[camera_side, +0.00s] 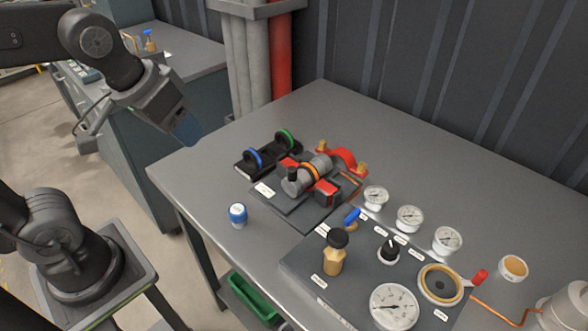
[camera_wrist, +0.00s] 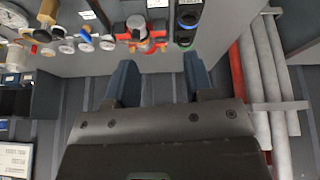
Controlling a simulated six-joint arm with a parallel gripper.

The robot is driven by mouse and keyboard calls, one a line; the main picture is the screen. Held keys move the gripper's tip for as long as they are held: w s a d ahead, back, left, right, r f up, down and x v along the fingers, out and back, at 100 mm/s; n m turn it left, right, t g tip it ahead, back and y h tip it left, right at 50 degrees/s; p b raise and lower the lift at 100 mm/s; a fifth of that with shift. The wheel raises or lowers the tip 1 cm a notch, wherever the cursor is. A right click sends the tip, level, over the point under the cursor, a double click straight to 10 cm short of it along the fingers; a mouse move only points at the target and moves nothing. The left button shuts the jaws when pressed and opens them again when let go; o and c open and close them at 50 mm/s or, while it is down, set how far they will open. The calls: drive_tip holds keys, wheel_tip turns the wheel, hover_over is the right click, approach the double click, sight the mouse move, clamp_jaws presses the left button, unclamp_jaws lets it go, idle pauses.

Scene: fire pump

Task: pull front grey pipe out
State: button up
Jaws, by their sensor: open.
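A small pump (camera_side: 312,175) with a grey cylindrical body, an orange band and red parts sits on a dark plate on the grey table. Its grey pipe-like front end (camera_side: 293,183) faces left. In the wrist view the pump (camera_wrist: 138,30) is upside down near the top, beyond my fingers. Grey pipes (camera_side: 246,65) also stand upright behind the table; I cannot tell which pipe the task means. My gripper (camera_side: 187,132) is open and empty, above the table's left edge, away from the pump. Its blue fingers (camera_wrist: 160,78) are spread in the wrist view.
A black rack (camera_side: 268,152) with a blue and a green ring stands beside the pump. A blue-capped jar (camera_side: 238,214) stands in front. A gauge panel (camera_side: 350,270) fills the front right. A red pipe (camera_side: 281,50) stands behind. The table's back right is clear.

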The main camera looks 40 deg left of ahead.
drive_tip(key=w+d+n+g, duration=0.3)
drive_tip(key=w+d+n, duration=0.1)
drive_tip(key=w, duration=0.7)
drive_tip(key=n+g, duration=0.2)
drive_tip(key=n, duration=0.2)
hover_over(292, 168)
wheel_tip(292, 168, down, 2)
drive_tip(key=f, duration=0.1)
wheel_tip(292, 168, down, 13)
drive_tip(key=shift+f, duration=0.15)
clamp_jaws()
